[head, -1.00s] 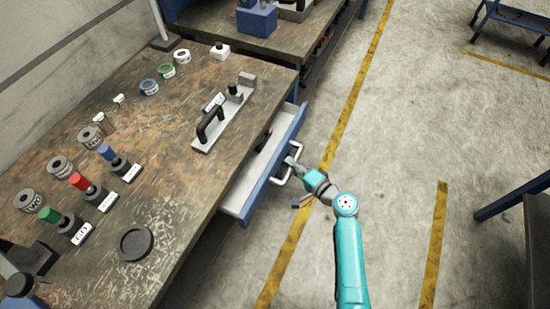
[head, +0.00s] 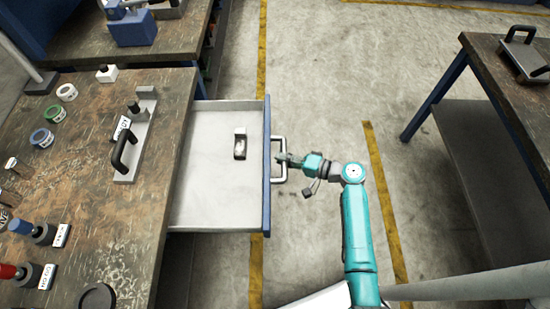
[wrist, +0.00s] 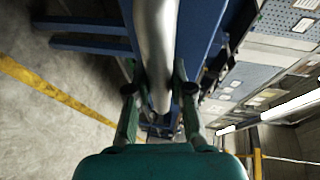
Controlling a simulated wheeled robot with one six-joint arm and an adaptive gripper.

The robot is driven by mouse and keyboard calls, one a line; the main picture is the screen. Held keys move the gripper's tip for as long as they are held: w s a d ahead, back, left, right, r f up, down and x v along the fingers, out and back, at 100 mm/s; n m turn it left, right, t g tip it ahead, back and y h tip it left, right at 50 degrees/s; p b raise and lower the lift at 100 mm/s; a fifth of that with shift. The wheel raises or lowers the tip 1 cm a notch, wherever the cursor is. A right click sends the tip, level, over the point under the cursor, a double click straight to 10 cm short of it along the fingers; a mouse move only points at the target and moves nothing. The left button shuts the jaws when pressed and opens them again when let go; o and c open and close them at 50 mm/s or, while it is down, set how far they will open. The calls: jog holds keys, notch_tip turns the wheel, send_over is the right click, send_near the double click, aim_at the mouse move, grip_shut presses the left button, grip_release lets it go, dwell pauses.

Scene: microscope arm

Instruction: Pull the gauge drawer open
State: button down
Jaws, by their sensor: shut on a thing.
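The gauge drawer (head: 205,185) stands well out from the right side of the workbench in the head view. It has a light grey inside and a blue front (head: 267,190). A small dark and silver object (head: 240,144) lies inside it. A pale bar handle (head: 284,159) is on the outer face of the front. My gripper (head: 284,158) is shut on the handle. In the wrist view the handle (wrist: 157,50) runs between my two fingers (wrist: 157,95), with the blue front just beside it.
The workbench (head: 70,190) on the left carries a fixture with a black handle (head: 126,145), rings and coloured-handled gauges. Another table (head: 490,80) stands at the right with a black-handled plate.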

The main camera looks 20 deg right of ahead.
jog(key=shift+d, duration=0.15)
jog(key=c, duration=1)
grip_release()
jog(key=v, duration=1.2)
jog(key=shift+f, duration=0.1)
